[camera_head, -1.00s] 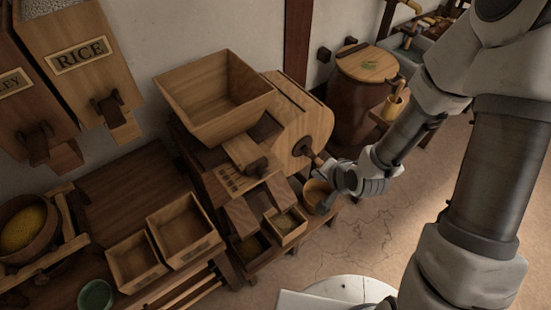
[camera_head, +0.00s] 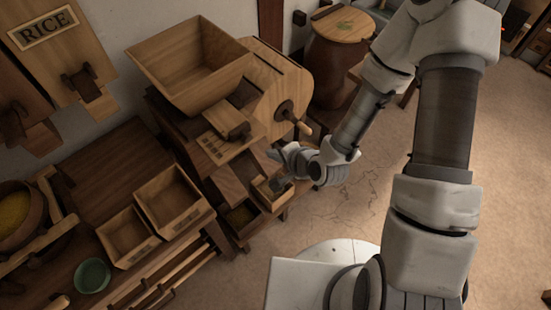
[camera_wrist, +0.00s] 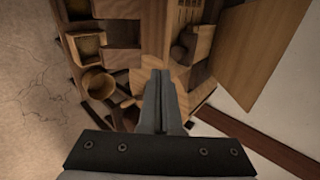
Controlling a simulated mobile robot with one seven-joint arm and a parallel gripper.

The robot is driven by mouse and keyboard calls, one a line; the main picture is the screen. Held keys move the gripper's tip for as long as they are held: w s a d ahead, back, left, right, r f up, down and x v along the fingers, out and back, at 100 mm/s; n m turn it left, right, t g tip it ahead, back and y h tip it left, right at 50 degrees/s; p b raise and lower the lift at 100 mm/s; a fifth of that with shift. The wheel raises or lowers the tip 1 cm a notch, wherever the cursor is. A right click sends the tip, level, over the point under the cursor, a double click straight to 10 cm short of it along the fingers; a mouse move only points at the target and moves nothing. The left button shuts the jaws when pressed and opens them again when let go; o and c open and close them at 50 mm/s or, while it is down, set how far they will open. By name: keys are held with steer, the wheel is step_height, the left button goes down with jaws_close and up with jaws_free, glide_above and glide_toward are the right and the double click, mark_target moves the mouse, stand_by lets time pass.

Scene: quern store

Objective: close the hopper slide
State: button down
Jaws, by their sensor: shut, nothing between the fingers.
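The wooden hopper (camera_head: 190,68) sits on top of the mill, and it shows at the right of the wrist view (camera_wrist: 268,45). Below its front edge, the hopper slide (camera_head: 228,120) sticks out over a board with dark marks (camera_head: 214,148). In the wrist view the slide's dark knob (camera_wrist: 184,47) lies ahead of the fingers, slightly right. My gripper (camera_head: 277,160) is right of and below the slide, apart from it, near the small front drawers. In the wrist view its fingers (camera_wrist: 160,82) are together and empty. How far the slide is drawn out is hard to tell.
A crank (camera_head: 290,112) juts from the mill's right side, close above my gripper. An open drawer box (camera_head: 272,190) is beside my fingers. A round wooden bowl (camera_wrist: 98,82) shows in the wrist view. Open boxes (camera_head: 170,197) stand left; the floor to the right is clear.

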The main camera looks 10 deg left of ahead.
mark_target(246, 136)
steer(key=b+x, duration=0.2)
steer(key=b, duration=0.5)
steer(key=shift+f, duration=0.3)
steer(key=shift+w+a+f, duration=0.45)
steer(key=shift+w+a, duration=0.4)
steer(key=shift+a, duration=0.1)
steer(key=shift+w+a+f, duration=0.45)
steer(key=shift+w+a, duration=0.45)
steer(key=shift+w+a+f, duration=0.5)
steer(key=shift+w+a, duration=0.35)
steer(key=shift+a, duration=0.1)
steer(key=shift+w+a+b, duration=0.5)
steer(key=shift+w+a, duration=0.3)
steer(key=shift+a, duration=0.15)
steer(key=shift+w+a+r, duration=0.15)
steer(key=shift+w+a, duration=0.1)
